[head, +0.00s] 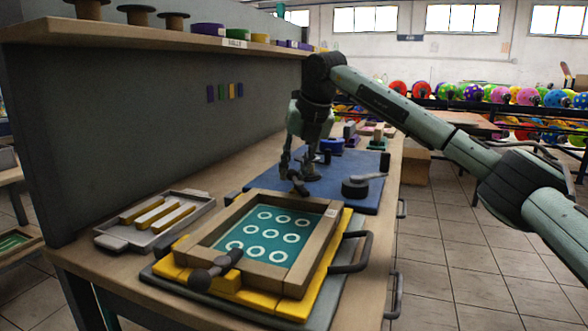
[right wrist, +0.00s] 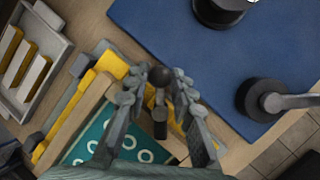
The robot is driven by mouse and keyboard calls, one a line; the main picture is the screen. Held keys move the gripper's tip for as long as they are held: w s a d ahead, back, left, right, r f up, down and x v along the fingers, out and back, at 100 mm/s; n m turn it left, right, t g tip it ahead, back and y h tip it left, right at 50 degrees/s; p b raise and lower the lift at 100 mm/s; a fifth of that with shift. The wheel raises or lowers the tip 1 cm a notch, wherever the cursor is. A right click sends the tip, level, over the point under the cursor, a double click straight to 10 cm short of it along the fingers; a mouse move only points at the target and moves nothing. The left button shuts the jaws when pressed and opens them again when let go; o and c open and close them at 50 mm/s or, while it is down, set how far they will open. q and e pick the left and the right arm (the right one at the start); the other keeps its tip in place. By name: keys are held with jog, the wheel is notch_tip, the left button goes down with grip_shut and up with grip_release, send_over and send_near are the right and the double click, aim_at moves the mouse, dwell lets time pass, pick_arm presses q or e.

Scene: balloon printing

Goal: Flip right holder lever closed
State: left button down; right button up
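A wooden frame (head: 317,247) holds a teal panel with white rings (head: 266,234) on a yellow base (head: 175,270). One dark lever (head: 298,184) stands at the frame's far edge, and it also shows in the right wrist view (right wrist: 160,100) with a round knob. Another dark lever (head: 215,270) lies at the near edge. My right gripper (head: 298,170) points down at the far lever. In the right wrist view my right gripper (right wrist: 158,88) is open, its fingers either side of the lever with gaps visible. My left gripper is not in view.
A blue mat (head: 345,170) beyond the frame carries a round black tool with a handle (head: 358,187) and a dark cylinder (head: 385,161). A grey tray with yellow-and-white bars (head: 204,212) lies left. Grey handles (head: 352,255) stick out at the right side.

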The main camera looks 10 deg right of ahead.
grip_shut()
jog(key=shift+d+m+h+b, duration=0.2)
jog(key=shift+m+h+b, duration=0.15)
jog(key=shift+m, duration=0.45)
jog(key=shift+d+m+h+b, duration=0.25)
jog(key=shift+m+b, duration=0.05)
jog(key=shift+m, duration=0.4)
jog(key=shift+s+d+m+h+b, duration=0.1)
jog(key=shift+d+m+h+b, duration=0.15)
jog(key=shift+m, duration=0.35)
jog(key=shift+s+d+m+h+b, duration=0.1)
jog(key=shift+m+h+b, duration=0.1)
jog(key=shift+m+h, duration=0.3)
pick_arm(q)
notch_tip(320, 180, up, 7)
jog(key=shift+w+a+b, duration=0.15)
jog(key=shift+b, duration=0.3)
pick_arm(e)
jog(key=shift+s+d+m+h, duration=0.1)
jog(key=shift+d+m+h, duration=0.15)
jog(key=shift+m, duration=0.55)
jog(key=shift+s+d+m+h, duration=0.1)
jog(key=shift+d+m+h, duration=0.1)
jog(key=shift+m, duration=0.6)
jog(key=o, duration=0.8)
grip_release()
